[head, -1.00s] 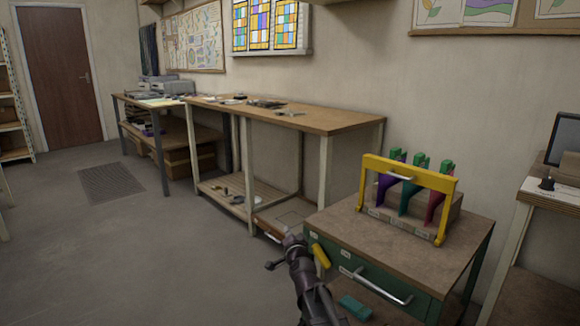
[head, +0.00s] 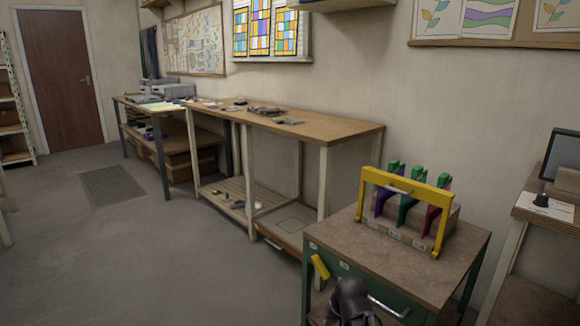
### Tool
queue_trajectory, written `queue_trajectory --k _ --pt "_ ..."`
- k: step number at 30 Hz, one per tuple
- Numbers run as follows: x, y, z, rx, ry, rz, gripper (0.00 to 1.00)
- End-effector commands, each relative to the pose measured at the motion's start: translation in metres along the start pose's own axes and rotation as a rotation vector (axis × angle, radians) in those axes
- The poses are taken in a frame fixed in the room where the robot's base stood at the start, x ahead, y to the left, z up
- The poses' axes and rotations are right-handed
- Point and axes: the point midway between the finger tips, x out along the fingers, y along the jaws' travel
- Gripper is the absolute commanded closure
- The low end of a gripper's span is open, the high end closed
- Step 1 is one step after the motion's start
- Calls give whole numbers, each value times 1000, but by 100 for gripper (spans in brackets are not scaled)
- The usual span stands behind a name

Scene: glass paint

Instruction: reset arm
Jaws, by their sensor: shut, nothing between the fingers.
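A dark, rounded part of my arm (head: 350,303) shows at the bottom edge of the head view. It is in front of the green drawer cabinet and covers part of its front. My gripper itself cannot be made out in this view. The green cabinet (head: 440,262) has a brown top and a pale drawer handle (head: 388,308). On its top stands a rack with a yellow frame (head: 405,178). The rack holds green-topped tools with purple, green and red lower parts.
A yellow piece (head: 320,266) is at the cabinet's front left corner. A long wooden workbench (head: 340,128) with small items runs along the wall. A desk (head: 545,210) with a dark screen is at the right. The grey floor (head: 130,260) at left is clear.

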Motion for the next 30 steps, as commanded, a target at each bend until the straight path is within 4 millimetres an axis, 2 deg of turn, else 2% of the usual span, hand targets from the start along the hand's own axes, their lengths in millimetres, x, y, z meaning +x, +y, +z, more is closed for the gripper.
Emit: queue_trajectory --k 1,6,16,30 --pt "-7 8 12 -4 -44 26 100" --pt "-18 28 41 -9 -166 94 100" --pt "-43 56 82 -5 -344 190 100" --pt "-86 45 63 -6 -338 186 100"
